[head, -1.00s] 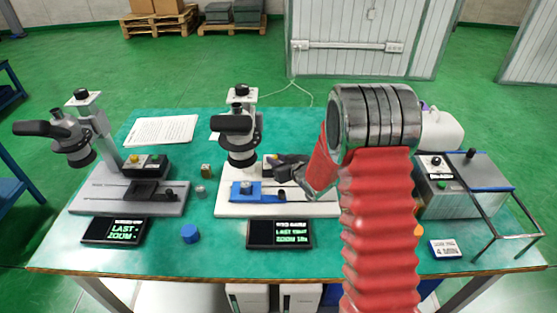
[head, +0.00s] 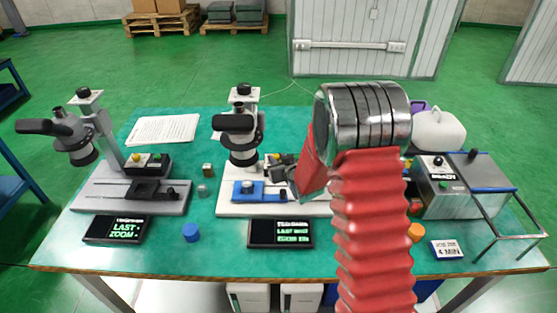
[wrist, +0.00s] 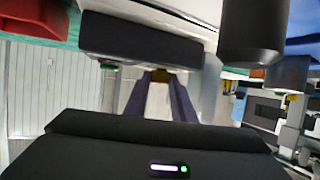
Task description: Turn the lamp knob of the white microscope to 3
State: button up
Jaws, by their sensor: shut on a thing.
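The white microscope (head: 243,152) stands mid-table, with a white base and a blue stage slide (head: 262,191). Its dark lamp box sits at the back right of the base, mostly hidden by my gripper in the head view; it shows in the wrist view (wrist: 140,40). My gripper (head: 279,168) reaches in from the right at the box. In the wrist view its two fingers (wrist: 160,78) are shut on a small yellow-brown lamp knob (wrist: 160,74). The knob's pointer and scale marks cannot be read.
A grey microscope (head: 125,190) with a similar lamp box (head: 147,165) stands left. Dark displays (head: 280,233) lie in front, their small text hard to read. A blue cap (head: 190,232) lies on the table. A grey machine box (head: 450,195) with a wire frame stands right.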

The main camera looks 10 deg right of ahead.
jog(key=o, duration=0.7)
jog(key=shift+w+a+r, duration=0.1)
jog(key=shift+r, duration=0.05)
jog(key=o, duration=0.4)
jog(key=shift+c, duration=0.2)
jog(key=v, duration=1.3)
jog(key=shift+s+d, duration=0.2)
jog(key=shift+s, duration=0.25)
